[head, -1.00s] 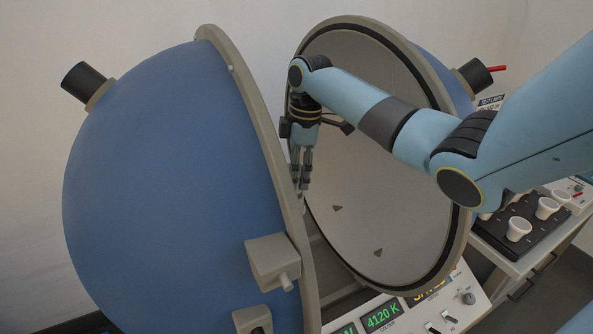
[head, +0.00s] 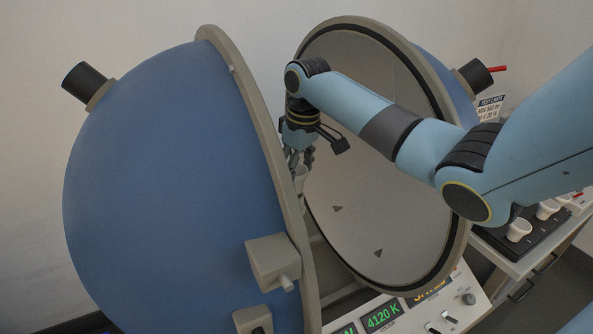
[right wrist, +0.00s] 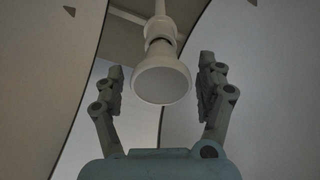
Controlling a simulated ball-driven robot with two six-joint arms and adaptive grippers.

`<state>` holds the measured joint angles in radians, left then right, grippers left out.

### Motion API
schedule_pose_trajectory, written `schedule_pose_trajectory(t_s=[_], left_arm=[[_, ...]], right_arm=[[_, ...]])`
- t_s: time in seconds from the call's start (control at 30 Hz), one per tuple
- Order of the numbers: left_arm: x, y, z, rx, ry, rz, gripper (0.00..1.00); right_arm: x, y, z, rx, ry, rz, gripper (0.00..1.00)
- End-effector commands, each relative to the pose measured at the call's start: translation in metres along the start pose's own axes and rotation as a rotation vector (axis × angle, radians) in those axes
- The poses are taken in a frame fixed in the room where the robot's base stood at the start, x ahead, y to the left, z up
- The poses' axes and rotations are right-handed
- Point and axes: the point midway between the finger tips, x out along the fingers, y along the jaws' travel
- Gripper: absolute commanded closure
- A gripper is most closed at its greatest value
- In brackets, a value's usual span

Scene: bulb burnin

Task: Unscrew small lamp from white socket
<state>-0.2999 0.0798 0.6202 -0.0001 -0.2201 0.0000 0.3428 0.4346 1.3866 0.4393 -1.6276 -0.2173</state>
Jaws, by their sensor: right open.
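The small lamp (right wrist: 161,78) is a white reflector bulb with its round face toward the right wrist camera. Its neck meets the white socket (right wrist: 160,28) on a thin post, with a dark band at the joint. My right gripper (right wrist: 164,78) is open, with one finger on each side of the lamp and visible gaps between. In the head view my right gripper (head: 300,160) points down between the sphere halves, and the lamp (head: 301,179) shows partly below the fingers beside the left half's rim. The socket is hidden there. My left gripper is not in view.
The blue left half-sphere (head: 165,180) and the open right half (head: 365,190) leave a narrow gap around my right arm. A control panel (head: 400,312) reading 4120 K sits below. A dark tray (head: 545,235) with white lamps stands at right.

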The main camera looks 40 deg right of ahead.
Motion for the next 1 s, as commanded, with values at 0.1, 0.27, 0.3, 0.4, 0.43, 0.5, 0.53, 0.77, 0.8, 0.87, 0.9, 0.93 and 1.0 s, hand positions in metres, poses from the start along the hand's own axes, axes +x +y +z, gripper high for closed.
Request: schedule_pose_trajectory(t_s=[0.1, 0.27, 0.3, 0.4, 0.43, 0.5, 0.53, 0.77, 0.8, 0.87, 0.9, 0.93, 1.0], left_arm=[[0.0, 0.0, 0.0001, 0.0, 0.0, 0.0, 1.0], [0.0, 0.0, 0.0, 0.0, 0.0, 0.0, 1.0], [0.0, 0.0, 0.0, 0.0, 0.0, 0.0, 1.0], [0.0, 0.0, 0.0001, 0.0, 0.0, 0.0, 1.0], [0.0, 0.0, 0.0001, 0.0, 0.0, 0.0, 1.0], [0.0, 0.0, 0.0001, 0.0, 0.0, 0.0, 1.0], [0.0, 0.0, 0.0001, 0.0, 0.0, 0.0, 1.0], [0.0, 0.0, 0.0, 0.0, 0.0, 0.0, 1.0], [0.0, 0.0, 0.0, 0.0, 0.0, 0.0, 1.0], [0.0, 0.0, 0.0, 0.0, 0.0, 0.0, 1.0], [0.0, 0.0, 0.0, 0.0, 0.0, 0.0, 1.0], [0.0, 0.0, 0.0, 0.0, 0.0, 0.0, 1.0], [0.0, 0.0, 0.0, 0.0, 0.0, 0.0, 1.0]], right_arm=[[0.0003, -0.0019, -0.0001, 0.217, 0.0, 0.025, 0.27], [0.0, -0.0025, -0.0003, 0.522, 0.0, 0.063, 0.27], [0.0, -0.003, -0.0006, 0.599, 0.0, 0.071, 0.27], [-0.0001, -0.0036, -0.0008, 0.793, -0.001, 0.095, 0.27], [-0.0001, -0.0036, -0.0006, 0.852, -0.001, 0.102, 0.27], [0.0001, -0.0038, -0.0004, 0.984, -0.002, 0.119, 0.27], [0.0003, -0.004, -0.0004, 1.036, -0.002, 0.125, 0.27], [0.0, -0.0041, -0.0001, 1.228, -0.002, 0.149, 0.27], [0.0, -0.0041, -0.0001, 1.23, -0.002, 0.149, 0.27], [0.0, -0.004, 0.0, 1.228, -0.002, 0.149, 0.27], [0.0, -0.004, 0.0, 1.228, -0.002, 0.149, 0.27], [0.0, -0.004, 0.0, 1.227, -0.002, 0.149, 0.27], [0.0, -0.004, 0.0, 1.227, -0.002, 0.148, 0.27]])
